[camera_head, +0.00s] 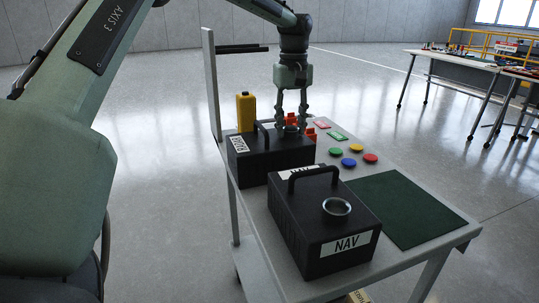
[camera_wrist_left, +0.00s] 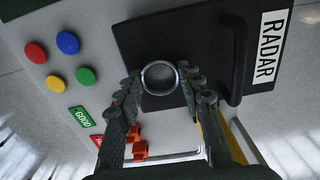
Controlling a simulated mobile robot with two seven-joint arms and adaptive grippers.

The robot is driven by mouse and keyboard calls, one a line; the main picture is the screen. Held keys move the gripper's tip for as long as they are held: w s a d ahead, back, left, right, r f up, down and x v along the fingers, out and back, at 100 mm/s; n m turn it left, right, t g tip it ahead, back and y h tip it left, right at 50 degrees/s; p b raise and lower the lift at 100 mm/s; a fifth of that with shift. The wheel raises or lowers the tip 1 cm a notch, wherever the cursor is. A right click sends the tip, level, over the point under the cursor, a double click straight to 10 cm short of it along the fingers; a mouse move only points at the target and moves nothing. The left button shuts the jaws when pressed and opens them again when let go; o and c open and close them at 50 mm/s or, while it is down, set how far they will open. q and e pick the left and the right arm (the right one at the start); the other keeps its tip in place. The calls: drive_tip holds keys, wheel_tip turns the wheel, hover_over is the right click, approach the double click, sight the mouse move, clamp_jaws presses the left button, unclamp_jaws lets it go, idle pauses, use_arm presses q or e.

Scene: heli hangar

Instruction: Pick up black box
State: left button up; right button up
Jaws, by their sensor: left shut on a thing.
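Two black boxes with top handles stand on a grey cart. The box labelled RADAR (camera_head: 268,165) is at the far left part of the top. The box labelled NAV (camera_head: 300,225) is nearer, with a metal ring on its top. My left gripper (camera_head: 291,130) points down over the RADAR box, its fingers shut on the box's round metal ring. The wrist view shows the fingertips (camera_wrist_left: 160,80) at both sides of this ring (camera_wrist_left: 159,63), beside the box's handle (camera_wrist_left: 243,60). The RADAR box appears to rest on the cart. My right gripper is not in view.
A dark green mat (camera_head: 405,208) lies bare on the cart's right part. Red, blue, yellow and green discs lie behind it. A yellow object (camera_head: 246,111) stands behind the RADAR box, and red pieces lie near my fingers. Tables (camera_head: 455,65) stand far right.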

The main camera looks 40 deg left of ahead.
use_arm(q)
clamp_jaws()
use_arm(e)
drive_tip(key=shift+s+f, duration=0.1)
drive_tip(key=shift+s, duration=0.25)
use_arm(q)
drive_tip(key=shift+w+r, duration=0.1)
drive_tip(key=shift+r, duration=0.05)
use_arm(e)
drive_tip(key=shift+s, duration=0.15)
use_arm(q)
drive_tip(key=shift+r, duration=0.1)
